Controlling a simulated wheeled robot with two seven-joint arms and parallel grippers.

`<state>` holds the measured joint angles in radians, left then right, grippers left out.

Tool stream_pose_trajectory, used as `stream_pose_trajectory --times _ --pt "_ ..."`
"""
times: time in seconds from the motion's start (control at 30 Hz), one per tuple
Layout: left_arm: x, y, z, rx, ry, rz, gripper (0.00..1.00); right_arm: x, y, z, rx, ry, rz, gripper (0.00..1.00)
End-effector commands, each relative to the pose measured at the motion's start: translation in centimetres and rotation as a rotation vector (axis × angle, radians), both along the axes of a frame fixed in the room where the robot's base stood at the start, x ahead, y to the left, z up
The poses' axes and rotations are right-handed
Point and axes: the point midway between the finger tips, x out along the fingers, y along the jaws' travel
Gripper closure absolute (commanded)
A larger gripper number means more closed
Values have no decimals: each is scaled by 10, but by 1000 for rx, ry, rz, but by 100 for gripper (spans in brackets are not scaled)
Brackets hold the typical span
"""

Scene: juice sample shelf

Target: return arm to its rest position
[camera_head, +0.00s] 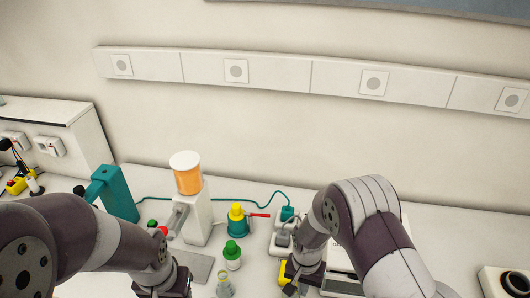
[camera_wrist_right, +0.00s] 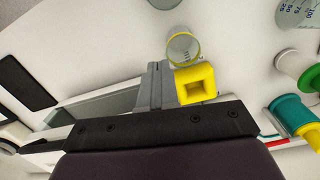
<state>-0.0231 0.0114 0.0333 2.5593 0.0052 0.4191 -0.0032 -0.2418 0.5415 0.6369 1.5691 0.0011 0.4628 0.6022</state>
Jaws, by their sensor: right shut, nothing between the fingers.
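My right arm comes in from the right in the head view. Its gripper (camera_head: 291,288) is low over the bench near the bottom edge. In the right wrist view, its fingers (camera_wrist_right: 160,82) are together with nothing between them. A yellow square piece with an opening (camera_wrist_right: 195,84) is right beside the fingertips, and I cannot tell if they touch. My left arm comes in from the left. Its gripper (camera_head: 165,284) is at the bottom edge, with its fingertips not showing.
A juice dispenser with an orange tank (camera_head: 187,177) stands between the arms. A green-capped bottle (camera_head: 232,255), a yellow-capped teal container (camera_head: 237,220) and a small clear vessel (camera_head: 224,287) stand nearby. A teal device (camera_head: 112,193) is at left. A clear round vessel (camera_wrist_right: 183,48) is close to my right fingers.

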Motion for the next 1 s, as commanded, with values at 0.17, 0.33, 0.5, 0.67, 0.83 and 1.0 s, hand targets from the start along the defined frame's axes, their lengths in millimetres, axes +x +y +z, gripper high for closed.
stream_pose_trajectory --times 0.17,0.33,0.5,0.67,0.83,1.0 --pt "0 0 -19 0 0 0 57 -28 -15 14 13 21 183 100" --pt "-1 0 -50 0 1 0 57 -63 -38 33 32 5 359 100" --pt "-1 0 -98 0 1 0 57 -111 -64 42 35 -67 453 100" --pt "-1 0 -124 0 1 0 57 -117 -80 52 13 -184 393 100" --pt "-1 0 -119 0 0 0 57 -117 -82 56 12 -184 385 100" --pt "-1 0 -119 0 0 0 57 -117 -81 56 12 -182 384 100"
